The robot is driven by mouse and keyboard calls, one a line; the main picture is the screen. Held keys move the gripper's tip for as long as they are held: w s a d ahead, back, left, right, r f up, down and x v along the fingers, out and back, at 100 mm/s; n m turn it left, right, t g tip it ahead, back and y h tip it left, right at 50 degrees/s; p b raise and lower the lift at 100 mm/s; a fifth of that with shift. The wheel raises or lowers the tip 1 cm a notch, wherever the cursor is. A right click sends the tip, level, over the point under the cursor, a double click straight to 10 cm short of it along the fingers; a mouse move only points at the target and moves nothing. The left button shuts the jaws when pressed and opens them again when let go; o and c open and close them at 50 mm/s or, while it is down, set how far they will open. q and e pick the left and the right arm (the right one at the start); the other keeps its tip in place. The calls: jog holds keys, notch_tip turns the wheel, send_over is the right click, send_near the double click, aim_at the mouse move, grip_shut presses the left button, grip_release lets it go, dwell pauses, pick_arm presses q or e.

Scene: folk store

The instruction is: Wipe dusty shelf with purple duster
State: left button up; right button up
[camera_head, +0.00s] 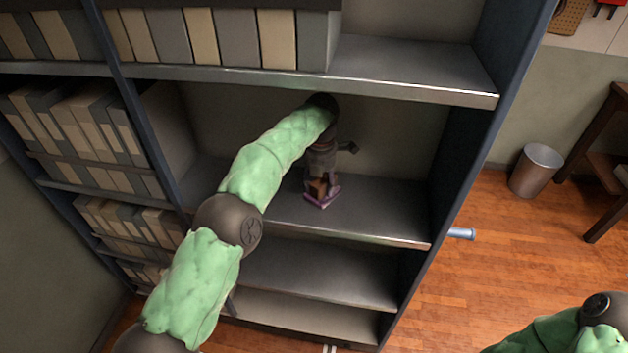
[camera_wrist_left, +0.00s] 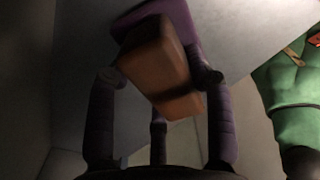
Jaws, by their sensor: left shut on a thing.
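The purple duster (camera_head: 322,202) has a brown wooden grip and a purple base. My left gripper (camera_head: 320,176) reaches down into the bookcase from the left and is shut on the duster's brown block. The purple base is low over the grey shelf board (camera_head: 385,212); it looks touching or nearly so. In the left wrist view, the duster (camera_wrist_left: 162,62) sits between the dark fingers, with its purple base against or close to the pale grey surface. Dust cannot be made out clearly. My right arm shows only at the bottom right, and its gripper is out of view.
An upper shelf (camera_head: 420,78) with a row of binders (camera_head: 200,38) hangs over my left arm. A blue side panel (camera_head: 470,140) bounds the shelf on the right. Lower shelves (camera_head: 310,275) are empty. A metal bin (camera_head: 537,170) stands on the wooden floor.

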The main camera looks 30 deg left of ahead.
pick_arm(q)
jog(key=shift+w+d+f+p, duration=0.15)
jog(key=shift+d+p, duration=0.1)
jog(key=shift+d, duration=0.35)
jog(key=shift+w+d+r+p, duration=0.15)
jog(key=shift+d+p, duration=0.15)
jog(key=shift+d, duration=0.25)
jog(key=shift+w+d+f+p, duration=0.15)
jog(key=shift+d+p, duration=0.1)
jog(key=shift+d, duration=0.35)
jog(key=shift+w+d+p, duration=0.15)
jog(key=shift+d+p, duration=0.25)
jog(key=shift+d, duration=0.25)
jog(key=shift+w+d, duration=0.15)
jog(key=shift+d, duration=0.2)
jog(key=shift+w+d, duration=0.2)
jog(key=shift+d, duration=0.5)
jog(key=shift+w+d+b, duration=0.25)
jog(key=shift+d+b, duration=0.5)
jog(key=shift+b, duration=0.25)
jog(key=shift+w+d+r+b, duration=0.15)
jog(key=shift+d+b, duration=0.15)
jog(key=shift+d, duration=0.15)
jog(key=shift+w+d+r+b, duration=0.1)
jog(key=shift+d+b, duration=0.2)
jog(key=shift+d, duration=0.15)
jog(key=shift+r, duration=0.1)
jog(key=shift+r+p, duration=2.1)
jog(key=shift+r, duration=0.85)
